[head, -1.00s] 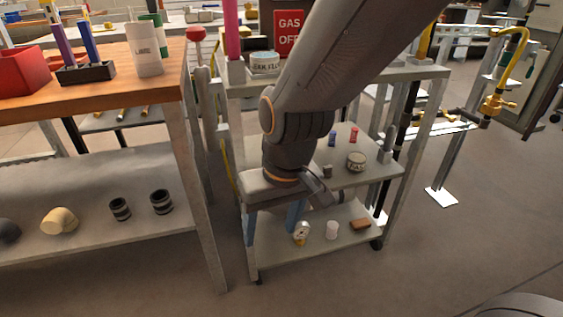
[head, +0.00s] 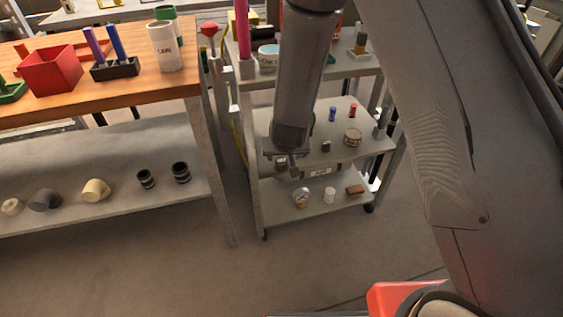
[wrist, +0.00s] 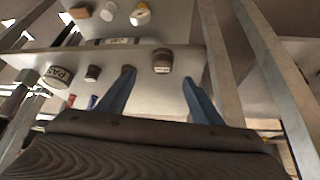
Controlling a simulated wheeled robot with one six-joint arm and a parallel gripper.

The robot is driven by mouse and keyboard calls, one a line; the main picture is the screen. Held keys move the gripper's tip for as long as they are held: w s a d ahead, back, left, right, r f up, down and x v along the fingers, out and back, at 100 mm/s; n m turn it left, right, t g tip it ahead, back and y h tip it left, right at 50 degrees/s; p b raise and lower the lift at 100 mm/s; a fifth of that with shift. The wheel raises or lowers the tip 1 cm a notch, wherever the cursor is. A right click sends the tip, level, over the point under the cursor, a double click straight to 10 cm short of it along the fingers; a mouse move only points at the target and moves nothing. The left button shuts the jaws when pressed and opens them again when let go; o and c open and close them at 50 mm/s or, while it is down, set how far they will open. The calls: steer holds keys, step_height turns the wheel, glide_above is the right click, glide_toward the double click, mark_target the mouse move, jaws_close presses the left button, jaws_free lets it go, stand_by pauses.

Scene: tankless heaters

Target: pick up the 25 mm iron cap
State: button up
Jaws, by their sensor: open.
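A dark round cap with a pale band (wrist: 162,61) stands on the cart's middle shelf near its front edge, in the wrist view. It also shows just below my gripper in the head view (head: 281,163). A smaller dark cap-like piece (wrist: 92,73) stands to its left in the wrist view; it shows in the head view too (head: 326,146). I cannot read a size on either, so I cannot tell for certain which is the 25 mm one. My gripper (wrist: 158,76) is open and empty, its blue fingers pointing towards the banded cap, which appears between the fingertips.
A labelled tin (head: 352,138), a blue piece (head: 332,114) and a red piece (head: 353,110) share the middle shelf. The lower shelf holds a gauge (head: 301,198), a white cup (head: 329,195) and a brown block (head: 355,190). Cart posts stand close by.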

mark_target(282, 160)
steer(key=b+x, duration=0.1)
steer(key=x, duration=0.6)
steer(key=shift+a, duration=0.2)
steer(key=c, duration=1.2)
steer(key=shift+r, duration=0.1)
steer(key=shift+c, duration=0.2)
